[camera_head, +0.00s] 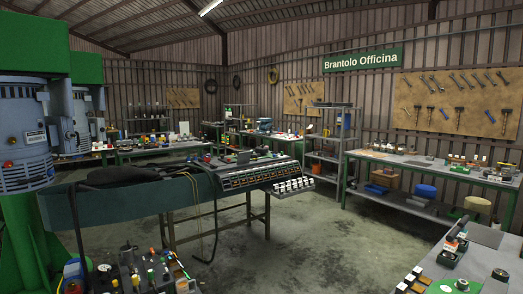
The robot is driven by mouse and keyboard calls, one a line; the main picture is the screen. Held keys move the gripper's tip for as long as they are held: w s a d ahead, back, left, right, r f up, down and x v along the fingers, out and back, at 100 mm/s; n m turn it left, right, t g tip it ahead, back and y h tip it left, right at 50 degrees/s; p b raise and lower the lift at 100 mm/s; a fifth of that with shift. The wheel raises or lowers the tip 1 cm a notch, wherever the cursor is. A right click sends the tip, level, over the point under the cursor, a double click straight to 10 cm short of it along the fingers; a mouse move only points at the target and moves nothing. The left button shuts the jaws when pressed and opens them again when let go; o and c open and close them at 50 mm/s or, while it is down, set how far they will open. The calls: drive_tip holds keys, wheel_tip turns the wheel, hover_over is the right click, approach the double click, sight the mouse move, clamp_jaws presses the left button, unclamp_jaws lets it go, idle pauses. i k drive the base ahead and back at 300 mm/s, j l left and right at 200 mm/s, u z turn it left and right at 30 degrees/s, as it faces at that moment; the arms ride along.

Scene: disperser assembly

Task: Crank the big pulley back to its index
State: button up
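I cannot make out a big pulley, a crank or an index mark in the head view. A large green machine with a blue-grey finned motor (22,125) stands close at the left edge. A second, similar motor (82,120) shows just behind it. Whether a pulley belongs to either machine is hidden or outside the picture. My gripper is not in view, so its place relative to the pulley cannot be told.
Cluttered surfaces fill the bottom left and bottom right corners. A green-framed workbench (435,166) stands along the right wall. The concrete floor (310,245) between them is clear.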

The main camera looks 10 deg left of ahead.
sight(264, 149)
drive_tip(key=i+j+u, duration=0.55)
drive_tip(key=i+u, duration=0.2)
drive_tip(key=i+j, duration=0.15)
drive_tip(key=i, duration=0.4)
drive_tip(key=i+j+u, duration=0.1)
drive_tip(key=i, duration=0.45)
drive_tip(key=i+l+z, duration=0.25)
drive_tip(key=i+z, duration=0.15)
drive_tip(key=i, duration=0.3)
drive_tip(key=i+z, duration=0.35)
drive_tip(key=i, duration=0.35)
drive_tip(key=i+j+z, duration=0.15)
drive_tip(key=i+z, duration=0.25)
drive_tip(key=i, duration=0.3)
drive_tip(key=i+l+u, duration=0.1)
drive_tip(key=i, duration=0.45)
drive_tip(key=i+l+u, duration=0.1)
drive_tip(key=i, duration=0.4)
drive_tip(key=i+l+u, duration=0.1)
drive_tip(key=i, duration=0.45)
drive_tip(key=i+l+u, duration=0.1)
drive_tip(key=i+l, duration=0.2)
drive_tip(key=i, duration=0.2)
